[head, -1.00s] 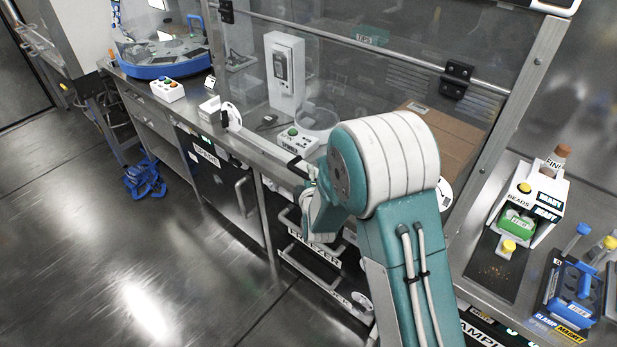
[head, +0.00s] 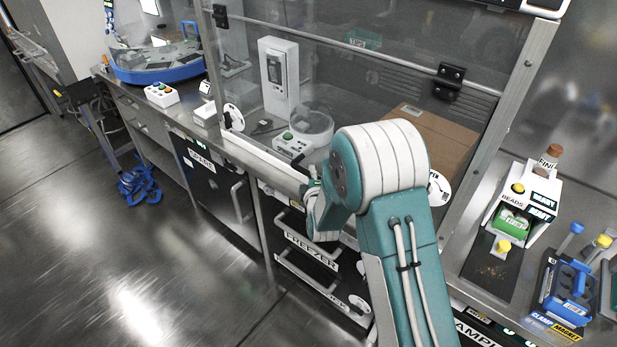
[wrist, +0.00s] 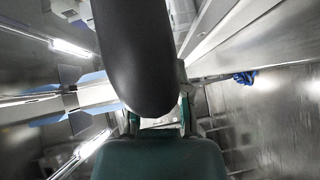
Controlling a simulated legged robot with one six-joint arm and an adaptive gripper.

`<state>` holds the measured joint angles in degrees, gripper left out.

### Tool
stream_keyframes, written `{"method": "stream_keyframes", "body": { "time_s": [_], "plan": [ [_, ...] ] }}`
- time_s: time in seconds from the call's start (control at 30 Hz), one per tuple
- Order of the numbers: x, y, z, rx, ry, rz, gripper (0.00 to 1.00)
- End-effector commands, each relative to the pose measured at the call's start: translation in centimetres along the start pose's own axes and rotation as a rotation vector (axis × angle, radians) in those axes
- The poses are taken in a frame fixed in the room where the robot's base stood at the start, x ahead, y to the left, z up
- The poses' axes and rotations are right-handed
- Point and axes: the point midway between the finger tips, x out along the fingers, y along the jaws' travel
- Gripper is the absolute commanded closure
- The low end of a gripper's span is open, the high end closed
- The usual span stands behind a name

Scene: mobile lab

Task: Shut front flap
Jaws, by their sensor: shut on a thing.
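The front flap (head: 350,68) is a large clear panel on black hinges across the front of the bench enclosure. A pale bar (head: 262,160) runs low along the enclosure front, close to the bench edge. My gripper (head: 309,183) is at the right visible end of this bar, mostly hidden behind my teal and white arm. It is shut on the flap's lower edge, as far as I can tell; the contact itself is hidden. In the wrist view a dark rounded part of my gripper (wrist: 150,75) fills the middle and covers the grip.
Behind the panel are a white device (head: 279,75), a spinner (head: 304,130) and a cardboard box (head: 435,138). A freezer drawer (head: 312,250) is below the arm. A bead dispenser (head: 525,205) and blue rack (head: 567,285) stand at right.

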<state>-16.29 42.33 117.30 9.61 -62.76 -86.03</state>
Motion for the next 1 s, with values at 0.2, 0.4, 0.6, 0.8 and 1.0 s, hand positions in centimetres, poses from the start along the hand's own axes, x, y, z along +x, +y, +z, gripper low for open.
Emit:
{"method": "stream_keyframes", "body": {
  "time_s": [0.2,0.4,0.6,0.8,1.0],
  "plan": [
    [0.0,-0.3,0.3,0.002,-0.006,-0.008,0.4],
    [-0.1,-0.1,0.2,0.002,-0.005,-0.005,0.4],
    [-0.5,-0.1,0.1,0.001,-0.004,-0.004,0.4],
    [-3.5,-0.1,0.1,0.001,-0.003,-0.006,0.4],
    [-7.8,-0.2,0.1,0.0,-0.004,-0.007,0.4]
  ]
}}
